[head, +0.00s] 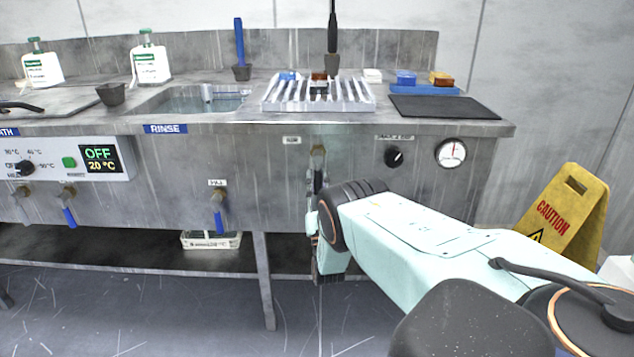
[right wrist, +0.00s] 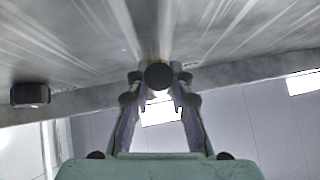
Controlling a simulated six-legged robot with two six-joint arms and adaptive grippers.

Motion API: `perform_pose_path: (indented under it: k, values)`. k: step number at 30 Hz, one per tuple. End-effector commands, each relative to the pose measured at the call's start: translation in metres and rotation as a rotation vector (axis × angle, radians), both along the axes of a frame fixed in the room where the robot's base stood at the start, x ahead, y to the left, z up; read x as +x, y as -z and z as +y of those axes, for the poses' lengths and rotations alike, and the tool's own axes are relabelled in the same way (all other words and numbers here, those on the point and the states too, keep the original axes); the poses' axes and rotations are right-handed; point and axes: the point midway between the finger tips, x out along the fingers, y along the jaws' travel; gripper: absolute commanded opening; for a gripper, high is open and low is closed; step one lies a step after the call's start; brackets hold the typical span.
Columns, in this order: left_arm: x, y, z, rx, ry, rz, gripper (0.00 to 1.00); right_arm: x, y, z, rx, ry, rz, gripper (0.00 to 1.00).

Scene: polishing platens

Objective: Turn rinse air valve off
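The air valve (head: 318,155) is on the front panel of the sink bench, right of the RINSE label. In the right wrist view, a dark round end (right wrist: 158,77), likely the valve's handle, sits between the two fingertips of my right gripper (right wrist: 158,88). The fingers stand apart on either side of it; I cannot tell whether they touch it. My left gripper is not in view.
A blue-handled tap (head: 218,208) is left of my right gripper. A black knob (head: 394,157) and a round gauge (head: 450,153) are on the panel to the right. A yellow caution sign (head: 562,215) stands at the right. A slotted rack (head: 318,94) sits on the bench top.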

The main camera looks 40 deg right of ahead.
Motion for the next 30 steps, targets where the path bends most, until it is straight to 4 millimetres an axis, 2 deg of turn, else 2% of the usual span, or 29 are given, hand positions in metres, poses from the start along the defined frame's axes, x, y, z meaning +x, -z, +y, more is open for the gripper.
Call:
perform_pose_path:
  k: [1,6,22,30]
  values:
    - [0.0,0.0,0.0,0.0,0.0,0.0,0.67,0.0,0.0,0.0,-0.001,-0.001,0.0,0.26]
    - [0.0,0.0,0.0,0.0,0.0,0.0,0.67,0.001,0.001,0.0,-0.001,0.001,0.002,0.41]
    - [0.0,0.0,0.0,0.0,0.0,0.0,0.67,0.002,0.002,-0.001,-0.005,0.002,0.008,0.41]
    - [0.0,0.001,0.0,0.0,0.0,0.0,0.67,0.011,0.002,-0.004,-0.067,0.002,0.07,0.41]
